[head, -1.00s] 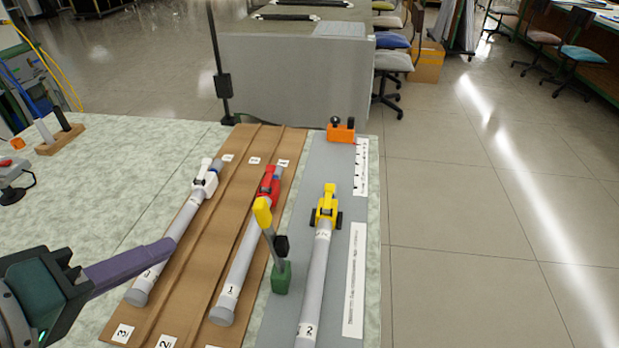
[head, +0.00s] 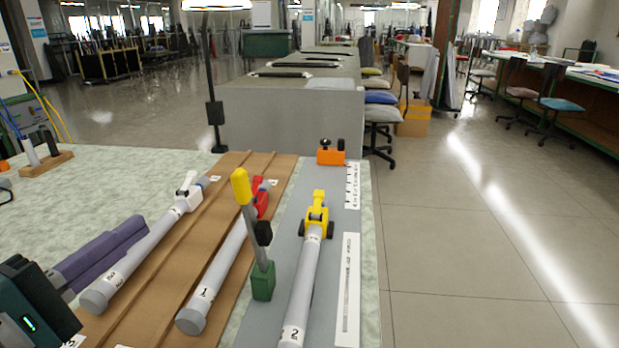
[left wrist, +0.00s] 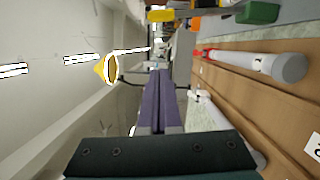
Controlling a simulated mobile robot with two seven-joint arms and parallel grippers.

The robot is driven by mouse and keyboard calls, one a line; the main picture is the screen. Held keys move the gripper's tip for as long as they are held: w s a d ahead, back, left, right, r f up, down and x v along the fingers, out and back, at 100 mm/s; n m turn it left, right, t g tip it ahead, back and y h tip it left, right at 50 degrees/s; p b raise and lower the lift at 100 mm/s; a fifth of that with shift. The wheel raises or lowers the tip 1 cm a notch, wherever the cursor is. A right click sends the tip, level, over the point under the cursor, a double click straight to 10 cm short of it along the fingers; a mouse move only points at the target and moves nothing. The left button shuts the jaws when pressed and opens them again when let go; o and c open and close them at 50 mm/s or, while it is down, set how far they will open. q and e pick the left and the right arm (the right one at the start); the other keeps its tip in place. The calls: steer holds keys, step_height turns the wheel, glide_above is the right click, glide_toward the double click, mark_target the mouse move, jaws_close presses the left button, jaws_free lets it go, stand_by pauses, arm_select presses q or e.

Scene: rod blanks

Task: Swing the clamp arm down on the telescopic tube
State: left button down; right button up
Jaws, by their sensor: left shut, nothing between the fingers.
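The toggle clamp has a green base (head: 263,281) and a grey arm (head: 253,237) with a yellow end (head: 240,187) and a black knob; the arm stands up, leaning slightly left. The telescopic tube (head: 302,285), marked 2 with a yellow head (head: 317,213), lies on the grey strip (head: 341,222) right of the clamp. The arm is clear of it. My left gripper (head: 140,226) is shut and empty, left of the white-headed tube and well away from the clamp. Its purple fingers (left wrist: 159,75) show in the left wrist view, with the green base (left wrist: 258,12) at the top. My right gripper is out of view.
A brown grooved board (head: 190,254) holds tube 1 (head: 215,285) with a red head and a white-headed tube (head: 140,255), between my left gripper and the clamp. An orange block (head: 331,157) sits at the strip's far end. A black post (head: 215,115) stands behind the board.

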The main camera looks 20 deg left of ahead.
arm_select(q)
steer(key=w+d, duration=0.4)
steer(key=w, duration=0.7)
steer(key=shift+r, duration=0.45)
